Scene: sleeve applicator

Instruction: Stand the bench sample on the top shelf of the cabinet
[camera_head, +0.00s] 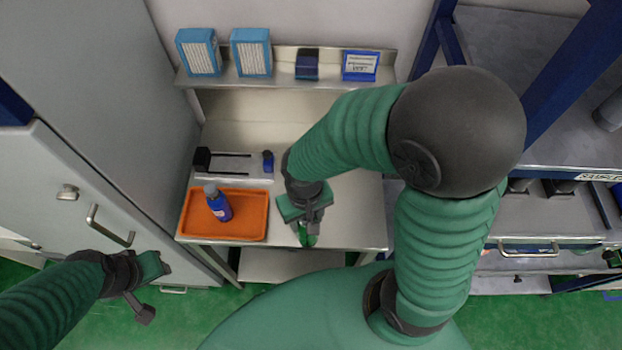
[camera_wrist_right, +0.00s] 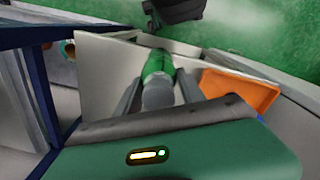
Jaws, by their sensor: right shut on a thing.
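My right gripper (camera_head: 308,222) is over the front right part of the metal bench (camera_head: 355,225). It is shut on a green bottle (camera_head: 304,238) with a grey cap; the arm and gripper hide much of it in the head view. In the right wrist view the bottle (camera_wrist_right: 158,67) sits between the two fingers. I cannot tell whether it touches the bench. A grey cabinet (camera_head: 60,190) with handles stands at the left, its front closed. My left gripper (camera_head: 156,290) is in front of it, away from the bench; its finger opening is unclear.
An orange tray (camera_head: 252,232) on the bench holds a blue bottle (camera_head: 219,206) with a grey cap. A small blue object (camera_head: 267,161) stands behind it. A narrow shelf (camera_head: 285,82) holds two blue boxes and smaller items. A blue-framed rack (camera_head: 435,45) is at the right.

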